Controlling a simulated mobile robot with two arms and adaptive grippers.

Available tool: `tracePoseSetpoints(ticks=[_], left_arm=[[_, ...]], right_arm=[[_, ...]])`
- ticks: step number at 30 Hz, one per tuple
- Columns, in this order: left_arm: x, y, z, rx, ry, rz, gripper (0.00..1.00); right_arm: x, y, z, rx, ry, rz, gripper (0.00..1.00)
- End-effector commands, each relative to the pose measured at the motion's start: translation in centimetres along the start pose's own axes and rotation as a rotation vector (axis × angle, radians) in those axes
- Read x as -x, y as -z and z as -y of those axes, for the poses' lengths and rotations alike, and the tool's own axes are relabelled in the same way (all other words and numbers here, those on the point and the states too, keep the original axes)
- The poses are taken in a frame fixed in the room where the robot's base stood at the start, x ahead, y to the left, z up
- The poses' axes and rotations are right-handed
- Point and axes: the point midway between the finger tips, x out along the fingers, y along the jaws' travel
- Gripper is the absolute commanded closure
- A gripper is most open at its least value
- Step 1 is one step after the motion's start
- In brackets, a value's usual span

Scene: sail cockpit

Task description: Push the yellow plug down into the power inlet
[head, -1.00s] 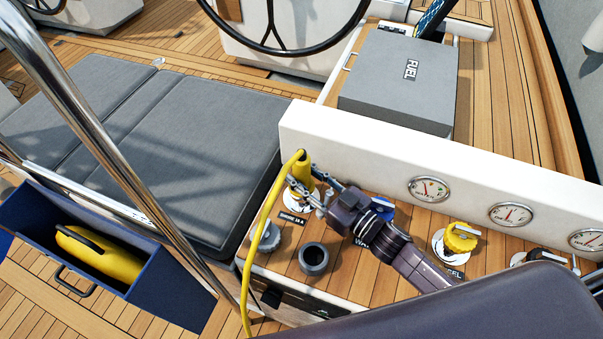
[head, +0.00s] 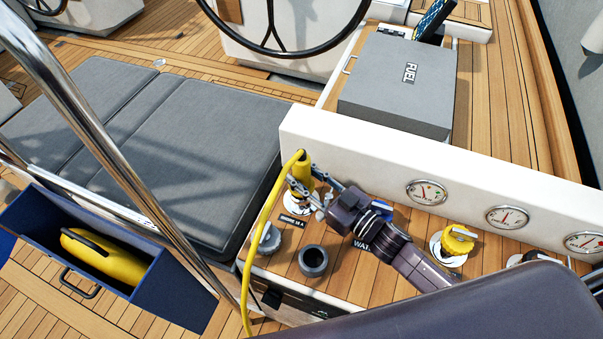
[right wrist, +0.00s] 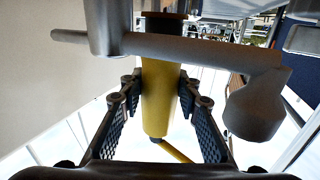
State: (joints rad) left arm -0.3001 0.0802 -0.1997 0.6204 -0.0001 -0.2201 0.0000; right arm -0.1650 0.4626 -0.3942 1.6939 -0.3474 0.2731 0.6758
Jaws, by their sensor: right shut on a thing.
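The yellow plug (head: 303,168) stands roughly upright at the power inlet (head: 299,202), a white round fitting on the wooden console. Its yellow cord loops over the top and hangs down the left side. My right gripper (head: 301,190) is shut on the plug from the right. In the right wrist view the plug (right wrist: 160,90) sits between both fingers. The plug's lower end is partly hidden by the gripper in the head view, so how deep it sits cannot be told. My left gripper is not in view.
A grey cap (head: 269,238) and an open dark ring fitting (head: 313,261) stand in front of the plug. A white gauge panel (head: 350,155) rises behind it. A yellow cap (head: 458,239) is at the right. A steel rail (head: 120,170) crosses at the left.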

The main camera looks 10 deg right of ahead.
Motion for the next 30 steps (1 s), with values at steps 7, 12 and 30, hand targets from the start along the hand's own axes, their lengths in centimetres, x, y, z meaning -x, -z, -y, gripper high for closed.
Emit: tracePoseSetpoints(ticks=[7,12,30], left_arm=[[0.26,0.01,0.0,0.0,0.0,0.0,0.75],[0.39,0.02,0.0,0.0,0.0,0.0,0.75],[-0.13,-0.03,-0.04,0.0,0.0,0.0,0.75]], right_arm=[[-0.05,0.24,0.02,-0.001,0.001,-0.003,1.0],[-0.06,0.2,0.04,-0.001,0.001,-0.004,1.0],[-0.05,-0.46,0.04,0.0,0.001,-0.004,1.0]])
